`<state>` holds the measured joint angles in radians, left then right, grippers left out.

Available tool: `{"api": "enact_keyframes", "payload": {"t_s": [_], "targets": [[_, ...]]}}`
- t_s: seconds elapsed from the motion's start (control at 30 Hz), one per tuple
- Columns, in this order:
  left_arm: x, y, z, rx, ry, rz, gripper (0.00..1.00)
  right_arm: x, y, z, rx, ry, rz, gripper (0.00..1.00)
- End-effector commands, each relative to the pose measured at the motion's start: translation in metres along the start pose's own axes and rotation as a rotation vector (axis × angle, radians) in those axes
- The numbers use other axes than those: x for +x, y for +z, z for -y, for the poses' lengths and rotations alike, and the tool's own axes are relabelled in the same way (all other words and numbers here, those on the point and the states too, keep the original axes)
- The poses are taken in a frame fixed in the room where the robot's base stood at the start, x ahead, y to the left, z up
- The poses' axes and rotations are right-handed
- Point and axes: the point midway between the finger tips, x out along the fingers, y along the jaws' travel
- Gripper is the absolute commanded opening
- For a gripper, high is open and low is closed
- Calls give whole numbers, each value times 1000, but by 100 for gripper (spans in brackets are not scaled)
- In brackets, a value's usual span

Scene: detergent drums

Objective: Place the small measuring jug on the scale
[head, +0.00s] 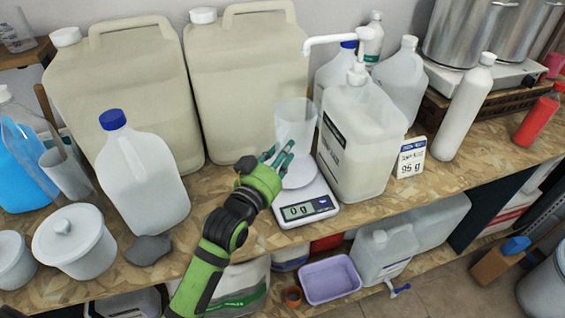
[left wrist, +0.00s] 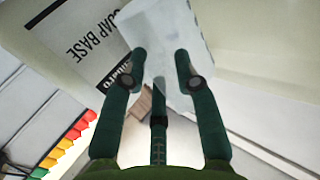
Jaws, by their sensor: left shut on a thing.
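The small measuring jug (head: 296,117), clear and translucent, is held upright in my left gripper (head: 276,157). In the left wrist view the jug (left wrist: 165,30) sits between the two dark green fingers (left wrist: 162,75). The scale (head: 308,208) is a white bench scale with a round plate (head: 298,178), and its display reads 0 g. The jug shows over the back of the plate in the head view. Its base is partly hidden by my fingers, so the gap to the plate is unclear. My right gripper is in neither view.
A pump bottle labelled soap base (head: 362,140) stands close right of the scale. Two large beige jerrycans (head: 240,85) stand behind. A blue-capped bottle (head: 140,175) and a lidded white tub (head: 72,242) are left. A price card (head: 411,158) stands to the right.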

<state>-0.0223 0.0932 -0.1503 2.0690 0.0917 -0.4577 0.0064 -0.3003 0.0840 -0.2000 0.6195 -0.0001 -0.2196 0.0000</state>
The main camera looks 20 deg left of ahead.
Motion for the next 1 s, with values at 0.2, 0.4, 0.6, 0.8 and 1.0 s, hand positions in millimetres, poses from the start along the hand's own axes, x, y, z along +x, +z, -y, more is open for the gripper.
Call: {"api": "enact_keyframes", "payload": {"t_s": [0.2,0.4,0.6,0.8,1.0], "targets": [[0,30,0,1,0,4,0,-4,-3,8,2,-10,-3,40],[-1,32,0,1,0,0,0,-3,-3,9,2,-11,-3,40],[-1,36,0,0,0,1,0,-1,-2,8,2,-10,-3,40],[-1,42,0,0,0,2,0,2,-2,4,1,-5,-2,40],[-1,44,0,0,0,1,0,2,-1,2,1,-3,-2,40]]}}
